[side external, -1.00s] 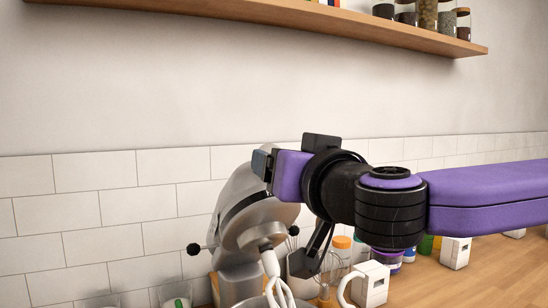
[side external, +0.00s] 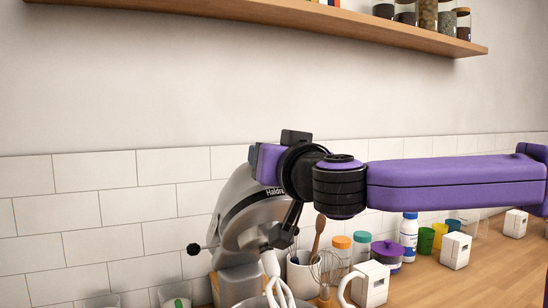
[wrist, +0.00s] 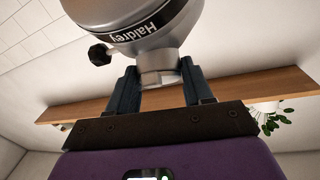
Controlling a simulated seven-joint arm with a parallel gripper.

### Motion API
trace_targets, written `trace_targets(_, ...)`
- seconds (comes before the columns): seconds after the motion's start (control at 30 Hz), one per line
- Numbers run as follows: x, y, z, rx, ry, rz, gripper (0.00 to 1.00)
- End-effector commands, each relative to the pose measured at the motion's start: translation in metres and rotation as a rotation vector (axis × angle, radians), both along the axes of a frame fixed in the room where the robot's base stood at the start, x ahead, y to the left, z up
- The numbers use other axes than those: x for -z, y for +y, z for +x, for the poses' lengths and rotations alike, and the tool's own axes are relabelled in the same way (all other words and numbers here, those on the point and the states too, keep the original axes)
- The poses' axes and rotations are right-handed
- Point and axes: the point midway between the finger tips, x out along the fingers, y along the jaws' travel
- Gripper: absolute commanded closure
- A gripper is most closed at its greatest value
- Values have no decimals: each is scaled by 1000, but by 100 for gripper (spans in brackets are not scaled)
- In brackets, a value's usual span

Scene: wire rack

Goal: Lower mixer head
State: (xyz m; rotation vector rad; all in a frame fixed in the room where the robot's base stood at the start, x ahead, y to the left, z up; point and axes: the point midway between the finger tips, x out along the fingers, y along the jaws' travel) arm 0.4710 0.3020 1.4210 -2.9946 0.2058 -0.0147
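A silver stand mixer (side external: 240,283) stands near the tiled wall. Its mixer head (side external: 236,206) is tilted up, with a pale attachment (side external: 271,263) hanging below it. The head (wrist: 140,35), its dark name band and a black knob (wrist: 100,54) show in the wrist view. My gripper (wrist: 158,68) has its two dark fingers spread at the end of the head, one on each side of a short pale hub. Whether they touch it I cannot tell. In the side view the gripper (side external: 253,156) is at the head's upper end, its fingertips mostly hidden.
A white mug (side external: 370,284), a utensil crock (side external: 299,276), orange- and teal-lidded jars and a purple pot (side external: 386,252) stand right of the mixer. Glasses (side external: 176,295) stand at left. A wooden shelf (side external: 250,20) runs above. Open wall lies between.

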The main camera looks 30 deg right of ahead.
Motion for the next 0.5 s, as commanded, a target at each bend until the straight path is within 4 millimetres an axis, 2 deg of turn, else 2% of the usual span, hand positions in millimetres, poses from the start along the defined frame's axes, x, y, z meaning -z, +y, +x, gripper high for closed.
trace_targets(0.03,0,0,0,0,0,0,90)
trace_targets(0.07,0,0,0,0,0,0,99)
trace_targets(0.27,5,0,-5,4,-11,-3,100)
trace_targets(0.5,21,0,-24,9,-80,-8,100)
